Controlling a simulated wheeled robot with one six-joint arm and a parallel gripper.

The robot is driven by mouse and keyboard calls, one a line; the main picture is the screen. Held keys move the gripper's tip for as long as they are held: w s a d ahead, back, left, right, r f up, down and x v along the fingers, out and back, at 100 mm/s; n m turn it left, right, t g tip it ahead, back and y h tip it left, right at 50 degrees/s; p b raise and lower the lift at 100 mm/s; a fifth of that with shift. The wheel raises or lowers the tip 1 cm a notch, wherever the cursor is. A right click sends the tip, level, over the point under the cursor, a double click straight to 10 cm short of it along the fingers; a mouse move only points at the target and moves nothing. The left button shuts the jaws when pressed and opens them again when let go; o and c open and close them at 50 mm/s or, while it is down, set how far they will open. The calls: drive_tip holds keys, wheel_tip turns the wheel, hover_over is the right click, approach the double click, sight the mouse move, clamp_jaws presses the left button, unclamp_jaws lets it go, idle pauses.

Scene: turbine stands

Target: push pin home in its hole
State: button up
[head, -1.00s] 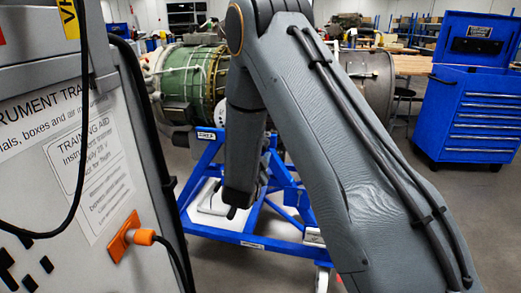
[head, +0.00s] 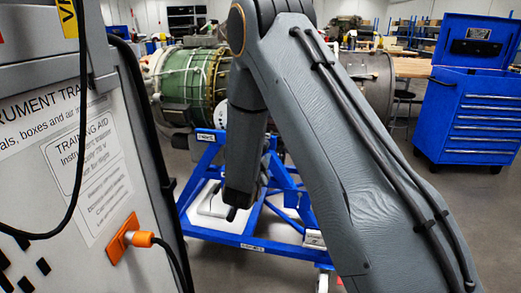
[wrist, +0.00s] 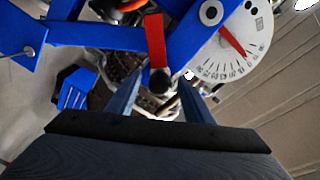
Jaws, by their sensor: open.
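In the wrist view, my gripper (wrist: 160,92) is open, with one finger at each side of a dark round knob. The knob, which looks like the head of the pin (wrist: 160,80), shows just beyond the fingertips at the lower end of a red strip (wrist: 155,38). I cannot tell whether a finger touches it. The hole and the pin's shaft are not visible, so its depth is unclear. In the head view, my gripper (head: 232,213) hangs low by the blue stand (head: 207,165); its fingers are too small there to judge.
A white dial (wrist: 228,52) with a red pointer sits on the blue frame at the wrist view's upper right. In the head view, a grey cabinet (head: 95,215) with an orange plug (head: 140,239) stands close left. A blue tool chest (head: 480,115) stands right, with bare floor before it.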

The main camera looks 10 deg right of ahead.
clamp_jaws()
drive_tip(key=shift+s+a, duration=0.35)
drive_tip(key=shift+s, duration=0.25)
idle(0.4)
drive_tip(key=p+v, duration=0.1)
drive_tip(key=v, duration=0.6)
drive_tip(key=shift+p, duration=0.35)
idle(0.5)
